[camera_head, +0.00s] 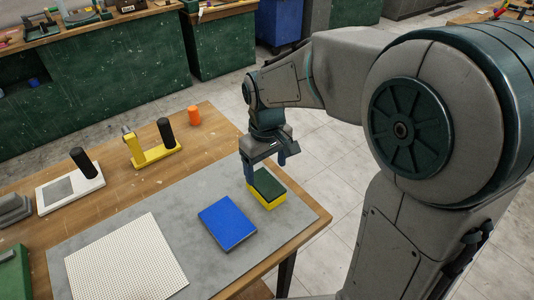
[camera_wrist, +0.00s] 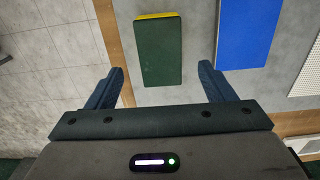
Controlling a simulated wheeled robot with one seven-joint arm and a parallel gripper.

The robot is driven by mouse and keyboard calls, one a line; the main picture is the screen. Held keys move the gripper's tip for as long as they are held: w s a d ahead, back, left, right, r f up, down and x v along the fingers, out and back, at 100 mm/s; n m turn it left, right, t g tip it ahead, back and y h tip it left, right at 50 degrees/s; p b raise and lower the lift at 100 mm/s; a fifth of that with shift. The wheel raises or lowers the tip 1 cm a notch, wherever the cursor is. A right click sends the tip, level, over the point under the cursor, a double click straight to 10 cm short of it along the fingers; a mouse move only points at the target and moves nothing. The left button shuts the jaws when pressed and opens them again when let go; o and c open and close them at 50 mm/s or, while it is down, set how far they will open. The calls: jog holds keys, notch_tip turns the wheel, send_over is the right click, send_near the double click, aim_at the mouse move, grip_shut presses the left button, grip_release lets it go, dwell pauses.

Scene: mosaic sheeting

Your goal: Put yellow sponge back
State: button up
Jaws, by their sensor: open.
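The yellow sponge (camera_head: 267,202) has a dark green top. It lies on the grey mat (camera_head: 189,186) near the right edge of the wooden table, beside a blue block. In the wrist view its green face (camera_wrist: 160,52) fills most of it, with a thin yellow edge at the top. My gripper (camera_head: 265,171) is open at the sponge in the head view. In the wrist view my gripper's two fingers (camera_wrist: 160,85) are spread wide on either side of the sponge's near end, with gaps on both sides and nothing held.
The blue block (camera_head: 228,223) lies close left of the sponge, and a white gridded sheet (camera_head: 127,263) farther left. A yellow tool with a black handle (camera_head: 152,153), an orange cylinder (camera_head: 194,115) and a white trowel (camera_head: 70,190) stand at the back. Bare mat lies behind the blue block.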

aim_at(266, 184)
notch_tip(266, 184, up, 4)
jog(key=s+d+m+t, duration=0.3)
jog(key=s+d+m, duration=0.3)
jog(key=s+d, duration=0.6)
jog(key=shift+f+m, duration=0.15)
jog(key=shift+m, duration=0.25)
jog(key=shift+s, duration=0.1)
